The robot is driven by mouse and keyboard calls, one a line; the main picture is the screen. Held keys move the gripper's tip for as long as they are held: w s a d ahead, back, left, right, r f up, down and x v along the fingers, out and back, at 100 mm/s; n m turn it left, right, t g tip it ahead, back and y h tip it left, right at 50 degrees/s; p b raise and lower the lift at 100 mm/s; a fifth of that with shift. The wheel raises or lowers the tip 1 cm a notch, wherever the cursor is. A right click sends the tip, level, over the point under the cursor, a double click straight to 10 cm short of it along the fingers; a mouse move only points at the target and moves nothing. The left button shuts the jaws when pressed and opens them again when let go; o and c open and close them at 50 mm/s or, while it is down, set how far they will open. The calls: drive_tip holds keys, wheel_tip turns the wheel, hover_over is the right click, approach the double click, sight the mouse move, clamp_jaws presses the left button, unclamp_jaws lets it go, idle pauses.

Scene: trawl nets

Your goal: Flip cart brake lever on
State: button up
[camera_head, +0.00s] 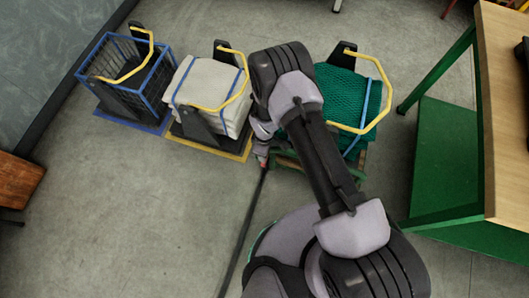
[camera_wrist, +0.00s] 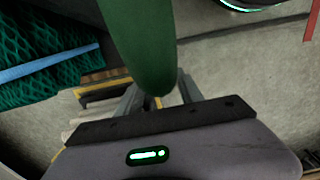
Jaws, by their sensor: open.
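The cart with a green net bundle (camera_head: 345,95) stands just right of my arm, a blue strap over the net and a yellow hoop handle (camera_head: 387,85) above it. Its low green frame (camera_head: 290,160) is partly hidden by my arm. My gripper (camera_head: 262,155) is low at the cart's near left corner, mostly hidden in the head view. In the wrist view my gripper (camera_wrist: 160,98) is open. A rounded green bar (camera_wrist: 145,45) crosses close in front of its fingers; I cannot tell whether they touch, or whether it is the brake lever. The net (camera_wrist: 40,65) shows at left.
A cart with a strapped white bundle (camera_head: 208,88) stands left of my arm, and a blue wire basket cart (camera_head: 125,75) farther left. A green-framed workbench (camera_head: 508,100) is at right.

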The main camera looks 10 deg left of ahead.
drive_tip(key=shift+f, duration=0.15)
drive_tip(key=shift+c, duration=0.4)
clamp_jaws()
idle(1.0)
